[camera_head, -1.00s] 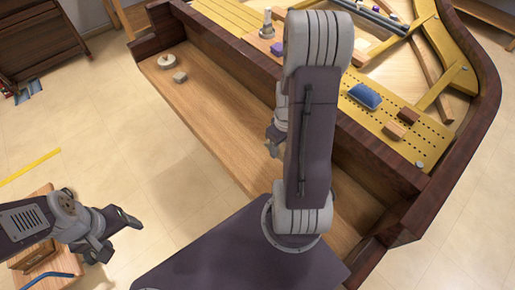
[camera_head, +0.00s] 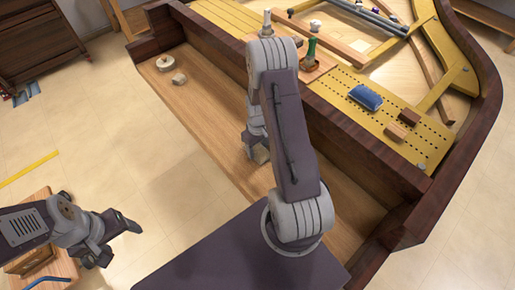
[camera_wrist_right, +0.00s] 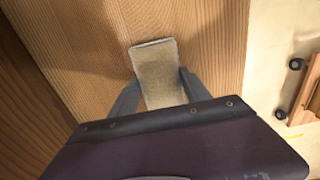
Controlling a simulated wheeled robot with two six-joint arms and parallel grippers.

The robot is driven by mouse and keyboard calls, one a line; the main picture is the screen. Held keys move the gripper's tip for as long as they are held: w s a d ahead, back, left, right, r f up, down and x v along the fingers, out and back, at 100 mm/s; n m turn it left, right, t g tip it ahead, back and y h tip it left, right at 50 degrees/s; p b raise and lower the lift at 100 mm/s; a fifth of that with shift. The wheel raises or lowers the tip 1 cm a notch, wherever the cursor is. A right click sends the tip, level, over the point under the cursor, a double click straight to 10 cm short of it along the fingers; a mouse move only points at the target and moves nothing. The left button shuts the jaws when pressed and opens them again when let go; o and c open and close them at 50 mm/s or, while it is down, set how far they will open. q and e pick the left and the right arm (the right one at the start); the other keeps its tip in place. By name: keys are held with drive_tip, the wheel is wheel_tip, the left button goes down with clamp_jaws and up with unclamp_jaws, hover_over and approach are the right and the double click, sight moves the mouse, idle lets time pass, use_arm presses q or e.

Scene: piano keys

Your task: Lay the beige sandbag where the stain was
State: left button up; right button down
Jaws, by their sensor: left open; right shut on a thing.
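The beige sandbag (camera_wrist_right: 158,75), a flat rough-looking oblong, is between the fingers of my right gripper (camera_wrist_right: 157,92) in the right wrist view. In the head view my right gripper (camera_head: 257,146) is over the bare wooden key bed (camera_head: 215,122), with the sandbag (camera_head: 261,156) partly showing below it. I cannot tell whether the sandbag touches the wood. No stain shows on the visible wood. My left gripper (camera_head: 122,243) is open and empty at the lower left, away from the piano.
A round pale roll (camera_head: 165,63) and a small beige block (camera_head: 179,78) lie at the key bed's far left end. A blue bag (camera_head: 365,97) and wooden blocks (camera_head: 396,131) lie on the gold plate. A tall dark rail (camera_head: 340,125) borders the key bed.

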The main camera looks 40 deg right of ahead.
drive_tip(key=c, duration=0.5)
unclamp_jaws()
drive_tip(key=shift+f, duration=0.1)
